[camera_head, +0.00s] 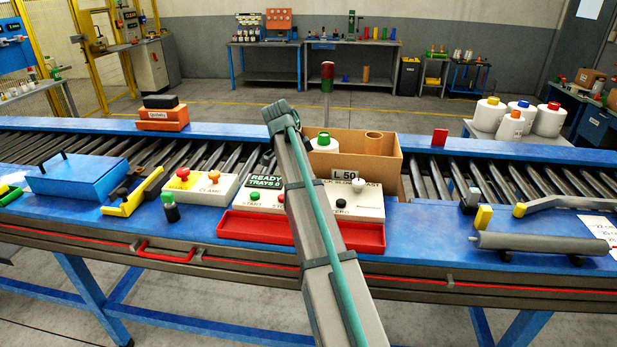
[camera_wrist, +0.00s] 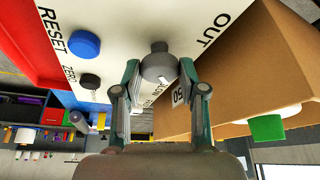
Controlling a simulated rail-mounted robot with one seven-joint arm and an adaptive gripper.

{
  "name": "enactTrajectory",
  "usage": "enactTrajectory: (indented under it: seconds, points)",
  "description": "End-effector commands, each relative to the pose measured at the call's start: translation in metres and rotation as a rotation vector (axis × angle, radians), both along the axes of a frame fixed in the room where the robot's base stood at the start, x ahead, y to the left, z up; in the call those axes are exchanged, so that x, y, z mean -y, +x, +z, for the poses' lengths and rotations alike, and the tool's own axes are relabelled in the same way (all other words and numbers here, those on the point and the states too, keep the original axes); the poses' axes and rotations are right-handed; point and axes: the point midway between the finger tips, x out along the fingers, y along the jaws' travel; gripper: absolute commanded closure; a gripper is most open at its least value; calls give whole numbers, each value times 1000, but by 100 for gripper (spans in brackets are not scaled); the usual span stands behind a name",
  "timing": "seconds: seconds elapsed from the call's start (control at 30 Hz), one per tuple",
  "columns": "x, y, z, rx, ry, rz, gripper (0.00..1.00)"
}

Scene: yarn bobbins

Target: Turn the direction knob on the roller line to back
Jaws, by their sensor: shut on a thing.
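My gripper (camera_wrist: 159,76) shows in the wrist view with a finger on either side of a dark grey knob (camera_wrist: 158,62), shut on it. The knob stands on a white panel (camera_wrist: 122,22); the lettering beside it is partly covered by my fingers, and I cannot tell which way its pointer faces. In the head view the white panel (camera_head: 372,208) lies on the blue roller line, with part of "SLOW" and "FAST" readable along its top.
A blue button (camera_wrist: 85,43) and a black knob (camera_wrist: 90,81) stand near the gripped knob. A cardboard box (camera_head: 399,168) marked "L 50" stands close behind the panel. A red tray (camera_head: 365,238) runs along its front. A green "READY TRAYS" display (camera_head: 262,183) is on the left.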

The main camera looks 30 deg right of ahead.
Motion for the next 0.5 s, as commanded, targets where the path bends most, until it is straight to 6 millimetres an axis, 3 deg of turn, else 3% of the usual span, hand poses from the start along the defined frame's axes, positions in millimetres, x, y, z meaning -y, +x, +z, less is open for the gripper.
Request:
enactTrajectory:
  seconds: [0.5]
  points:
    - [0,0,0,1,0,-32,94]
